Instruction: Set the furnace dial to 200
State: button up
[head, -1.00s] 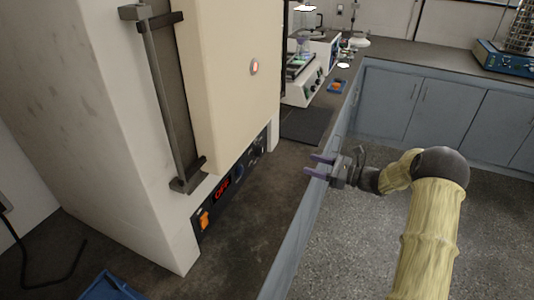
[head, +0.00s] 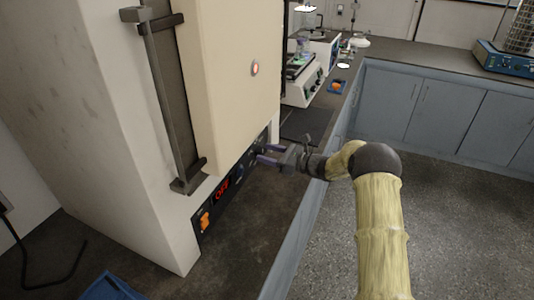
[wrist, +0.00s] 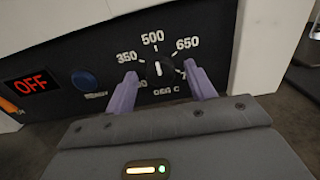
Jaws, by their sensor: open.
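The furnace (head: 225,85) is a large cream box on the counter with a black control panel along its base. In the wrist view the dial (wrist: 158,68) is a black knob with a white pointer line, which looks near vertical. Labels 350, 500 and 650 show around it; the lower labels are partly hidden by my fingers. My gripper (wrist: 160,90) is open, its two purple fingers on either side of the dial; I cannot tell if they touch it. In the head view my gripper (head: 268,154) is at the panel and hides the dial.
The panel has a red display (wrist: 32,85) reading OFF, a blue button (wrist: 84,80) and an orange switch (head: 205,221). The furnace door handle (head: 170,105) stands out above. A dark mat (head: 305,124) and lab devices lie farther along the counter.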

jog(key=shift+w+a, duration=0.15)
jog(key=shift+a, duration=0.2)
jog(key=c, duration=1)
jog(key=shift+o, duration=0.2)
